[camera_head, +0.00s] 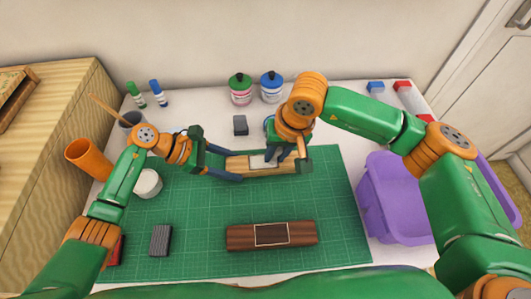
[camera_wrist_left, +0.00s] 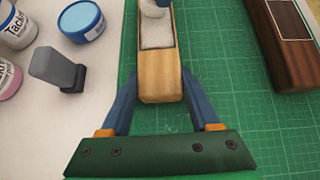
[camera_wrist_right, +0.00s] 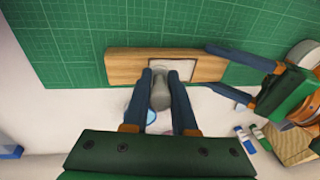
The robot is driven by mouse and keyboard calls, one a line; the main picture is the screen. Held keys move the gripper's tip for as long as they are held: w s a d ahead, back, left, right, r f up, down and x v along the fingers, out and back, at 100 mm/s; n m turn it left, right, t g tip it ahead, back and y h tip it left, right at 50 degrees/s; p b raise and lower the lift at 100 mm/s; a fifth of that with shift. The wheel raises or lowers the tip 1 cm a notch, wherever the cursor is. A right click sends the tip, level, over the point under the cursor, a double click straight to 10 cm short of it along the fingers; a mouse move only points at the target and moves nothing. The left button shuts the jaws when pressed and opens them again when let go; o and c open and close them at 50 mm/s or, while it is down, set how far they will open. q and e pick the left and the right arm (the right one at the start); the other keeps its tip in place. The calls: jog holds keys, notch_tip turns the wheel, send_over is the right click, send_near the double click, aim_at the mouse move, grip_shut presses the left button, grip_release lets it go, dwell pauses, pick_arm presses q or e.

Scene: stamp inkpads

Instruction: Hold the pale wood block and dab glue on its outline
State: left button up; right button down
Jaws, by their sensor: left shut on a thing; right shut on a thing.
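The pale wood block (camera_head: 236,165) lies on the green cutting mat, with a whitish patch filling its rectangular outline (camera_head: 261,160). My left gripper (camera_head: 229,164) is shut on the block's left end; its fingers sit on both sides of the block (camera_wrist_left: 160,82) in the left wrist view. My right gripper (camera_head: 291,153) is above the block's right part. In the right wrist view it (camera_wrist_right: 160,74) is shut on a greyish dauber (camera_wrist_right: 160,93). The dauber's pale lower end (camera_wrist_left: 154,8) is over the outline in the left wrist view; I cannot tell whether it touches.
A dark wood block (camera_head: 240,238) with its own outline lies at the mat's front. A grey stamp (camera_head: 240,125) and two lidded jars (camera_head: 240,97) stand behind. A purple bin (camera_head: 383,205) is at right, an orange cup (camera_head: 88,159) and white tub (camera_head: 148,184) at left.

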jog(key=shift+s+a, duration=0.1)
jog(key=shift+a, duration=2.15)
jog(key=w+a+v, duration=0.1)
jog(key=v, duration=0.7)
jog(key=shift+a+r, duration=0.15)
pick_arm(q)
jog(key=o, duration=1.4)
jog(key=shift+c, duration=0.2)
